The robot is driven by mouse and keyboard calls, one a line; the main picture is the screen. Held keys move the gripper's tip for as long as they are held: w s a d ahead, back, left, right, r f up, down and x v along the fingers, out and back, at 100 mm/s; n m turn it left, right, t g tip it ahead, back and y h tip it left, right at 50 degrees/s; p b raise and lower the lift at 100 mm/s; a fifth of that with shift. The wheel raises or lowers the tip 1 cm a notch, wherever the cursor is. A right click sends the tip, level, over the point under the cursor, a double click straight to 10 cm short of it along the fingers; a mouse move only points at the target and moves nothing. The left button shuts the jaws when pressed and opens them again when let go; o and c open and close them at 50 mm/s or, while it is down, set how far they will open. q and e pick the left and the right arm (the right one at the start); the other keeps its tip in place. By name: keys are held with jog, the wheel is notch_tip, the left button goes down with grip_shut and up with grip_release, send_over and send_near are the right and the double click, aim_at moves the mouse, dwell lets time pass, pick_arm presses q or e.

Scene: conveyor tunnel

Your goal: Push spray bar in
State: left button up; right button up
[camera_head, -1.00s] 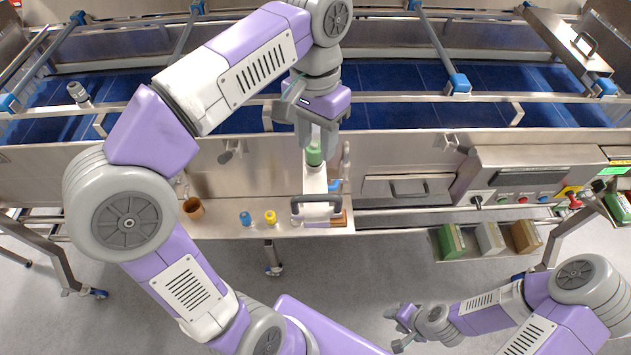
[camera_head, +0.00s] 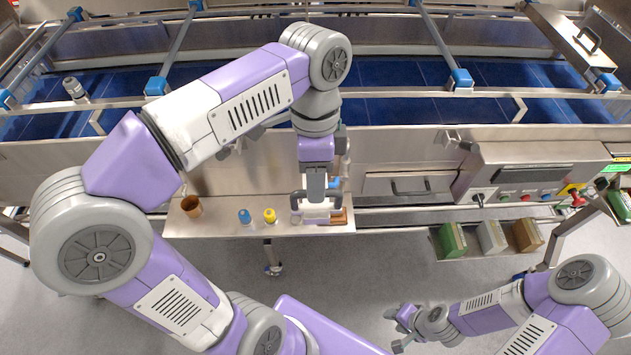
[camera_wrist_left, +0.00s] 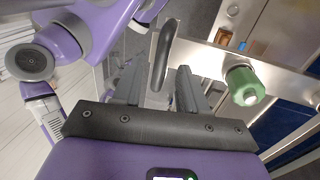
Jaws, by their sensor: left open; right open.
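The spray bar appears to be the pale metal piece with a dark loop handle (camera_head: 296,199) at the machine's front, above the shelf. In the left wrist view the open fingers (camera_wrist_left: 157,80) stand on either side of the handle's line; contact cannot be told. My right gripper (camera_head: 394,328) is open and empty over the floor.
A front shelf (camera_head: 220,226) holds a brown cup (camera_head: 192,206), a blue-capped bottle (camera_head: 245,216), a yellow-capped bottle (camera_head: 269,215) and a brown block (camera_head: 340,217). A drawer handle (camera_head: 410,186) and control panel (camera_head: 515,190) are to the right. Several boxes (camera_head: 492,238) stand lower right.

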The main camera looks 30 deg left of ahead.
pick_arm(q)
jog(key=shift+s+f, duration=0.1)
jog(key=shift+f, duration=0.55)
grip_shut()
